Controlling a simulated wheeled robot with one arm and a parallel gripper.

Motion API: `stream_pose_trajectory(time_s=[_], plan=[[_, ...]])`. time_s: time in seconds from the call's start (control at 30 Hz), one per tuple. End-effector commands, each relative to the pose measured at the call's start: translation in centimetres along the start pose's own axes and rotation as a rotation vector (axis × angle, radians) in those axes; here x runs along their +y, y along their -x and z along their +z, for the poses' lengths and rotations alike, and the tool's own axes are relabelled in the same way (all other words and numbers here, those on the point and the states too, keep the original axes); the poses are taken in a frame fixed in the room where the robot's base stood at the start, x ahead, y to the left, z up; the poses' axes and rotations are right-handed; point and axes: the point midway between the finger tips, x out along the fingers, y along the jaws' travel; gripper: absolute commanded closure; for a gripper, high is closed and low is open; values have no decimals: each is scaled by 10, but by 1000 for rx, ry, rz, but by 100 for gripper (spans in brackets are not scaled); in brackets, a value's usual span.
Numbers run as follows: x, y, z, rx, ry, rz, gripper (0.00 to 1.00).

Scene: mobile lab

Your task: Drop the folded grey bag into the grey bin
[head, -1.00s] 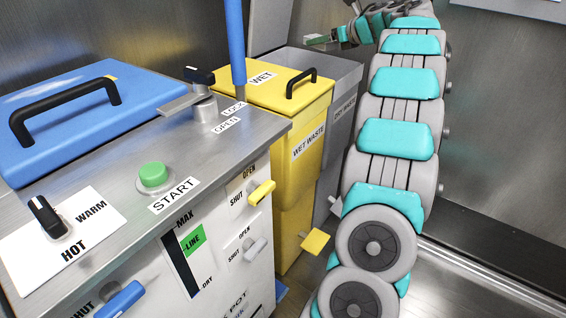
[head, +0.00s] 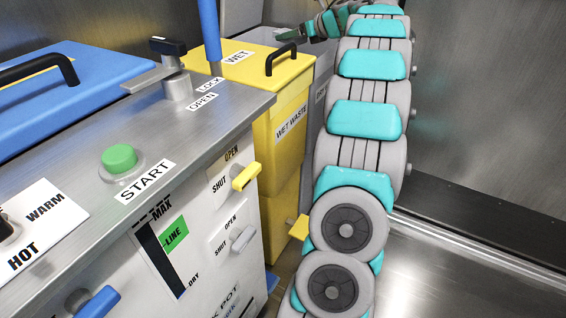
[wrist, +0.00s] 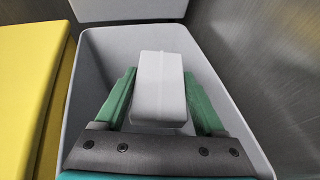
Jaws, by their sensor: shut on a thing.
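The folded grey bag (wrist: 158,85) is a pale grey block in the wrist view. My gripper (wrist: 160,92) is shut on it, with one green finger on each side. The bag is over the open mouth of the grey bin (wrist: 255,160), whose walls surround it in the picture; its exact height over the bin floor is hard to tell. In the head view, my gripper (head: 292,36) is small at the top, over the grey bin (head: 322,72) behind the yellow bin. The bag cannot be made out in that view.
The yellow wet waste bin (head: 262,72), lid closed, stands directly left of the grey bin. The grey bin's lid (wrist: 130,8) is raised at the back. A metal wall (wrist: 270,60) is close on the right. A steel counter (head: 225,105) is at the left.

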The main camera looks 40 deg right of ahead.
Motion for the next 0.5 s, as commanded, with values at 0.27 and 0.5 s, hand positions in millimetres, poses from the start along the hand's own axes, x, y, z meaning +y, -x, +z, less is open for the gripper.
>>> stream_pose_trajectory(time_s=[0.27, 0.5], plan=[[0, 0, 0, 0, 0, 0, 22], [0, 0, 0, 0, -1, 0, 0]])
